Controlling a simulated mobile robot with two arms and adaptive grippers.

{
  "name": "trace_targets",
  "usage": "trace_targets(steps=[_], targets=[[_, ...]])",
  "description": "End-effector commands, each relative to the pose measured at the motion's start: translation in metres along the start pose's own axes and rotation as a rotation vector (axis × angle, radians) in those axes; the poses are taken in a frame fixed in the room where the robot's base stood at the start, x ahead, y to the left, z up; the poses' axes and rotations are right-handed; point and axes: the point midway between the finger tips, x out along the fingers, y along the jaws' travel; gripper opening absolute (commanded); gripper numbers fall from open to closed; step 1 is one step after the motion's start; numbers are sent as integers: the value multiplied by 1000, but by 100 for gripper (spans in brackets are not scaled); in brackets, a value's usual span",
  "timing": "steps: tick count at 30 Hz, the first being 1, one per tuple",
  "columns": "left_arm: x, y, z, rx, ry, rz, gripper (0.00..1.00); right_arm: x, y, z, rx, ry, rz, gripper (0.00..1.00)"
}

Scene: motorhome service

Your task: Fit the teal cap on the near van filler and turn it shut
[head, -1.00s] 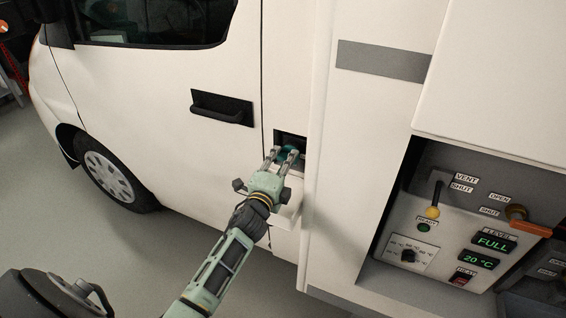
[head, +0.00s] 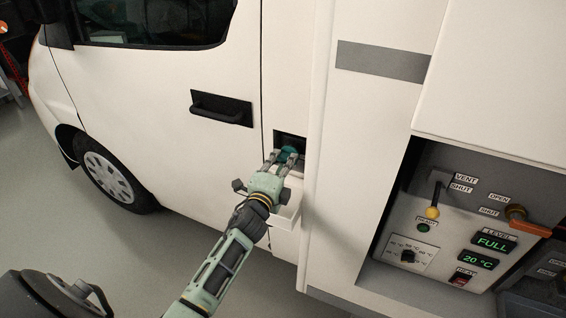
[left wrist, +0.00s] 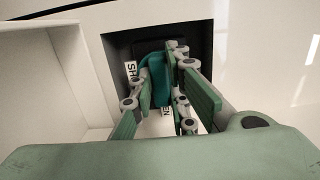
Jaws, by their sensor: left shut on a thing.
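The teal cap (head: 287,154) is at the dark filler recess (head: 291,138) in the van's side, between my left gripper's fingers. In the left wrist view the teal cap (left wrist: 157,80) stands in front of the dark recess (left wrist: 120,50), with a finger on each side. My left gripper (head: 283,160) is shut on the cap; it also shows in the left wrist view (left wrist: 163,92). The filler neck is hidden behind the cap, so I cannot tell how far the cap is seated. White labels beside the cap are partly covered. My right gripper is not in view.
The white filler flap (head: 287,212) hangs open below the recess, close to my left gripper. A black door handle (head: 221,107) is to the left. A service panel (head: 440,235) with levers and green displays is at the right. Grey floor lies left of my arm.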

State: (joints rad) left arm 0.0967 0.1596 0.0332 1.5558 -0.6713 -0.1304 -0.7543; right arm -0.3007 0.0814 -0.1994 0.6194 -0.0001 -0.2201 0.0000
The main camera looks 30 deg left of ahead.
Motion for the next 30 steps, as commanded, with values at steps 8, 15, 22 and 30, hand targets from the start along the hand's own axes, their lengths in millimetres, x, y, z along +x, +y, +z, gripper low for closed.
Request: trace_targets(steps=[8,15,22,30], targets=[[0,1,0,348,0,-27,0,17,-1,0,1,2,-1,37],[0,-2,0,604,-1,-46,0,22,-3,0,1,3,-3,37],[0,-3,0,606,-2,-45,0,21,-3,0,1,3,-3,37],[0,-4,-1,1036,-2,-78,0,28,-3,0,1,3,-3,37]])
